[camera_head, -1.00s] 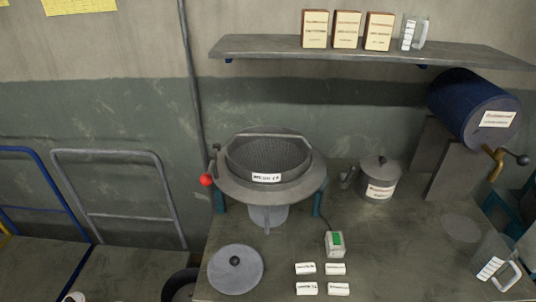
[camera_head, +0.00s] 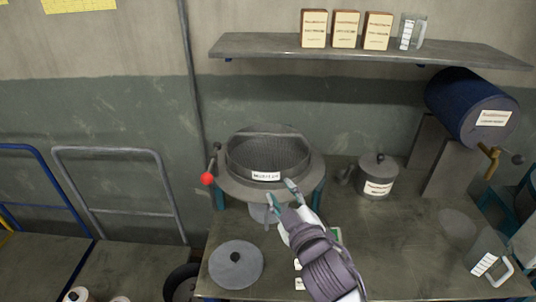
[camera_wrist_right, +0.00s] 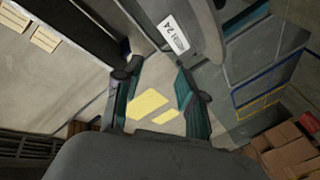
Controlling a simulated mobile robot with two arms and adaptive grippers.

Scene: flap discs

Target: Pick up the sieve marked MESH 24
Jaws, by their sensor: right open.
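The sieve (camera_head: 265,158) is a grey mesh bowl with a bar handle (camera_head: 268,135) across its top, seated in a round grey stand. Its white front label (camera_head: 266,176) appears to read MESH 24. My right gripper (camera_head: 280,193) is open and empty at the front of the stand's rim, just below and right of the label. In the right wrist view its two fingers (camera_wrist_right: 155,88) are spread apart. My left gripper is not in view.
A red-knobbed lever (camera_head: 207,179) sticks out left of the stand. A round lid (camera_head: 236,265) lies front left on the table. A lidded pot (camera_head: 377,177) stands right of the sieve, with a jug (camera_head: 486,254) farther right. A shelf (camera_head: 370,50) runs above.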

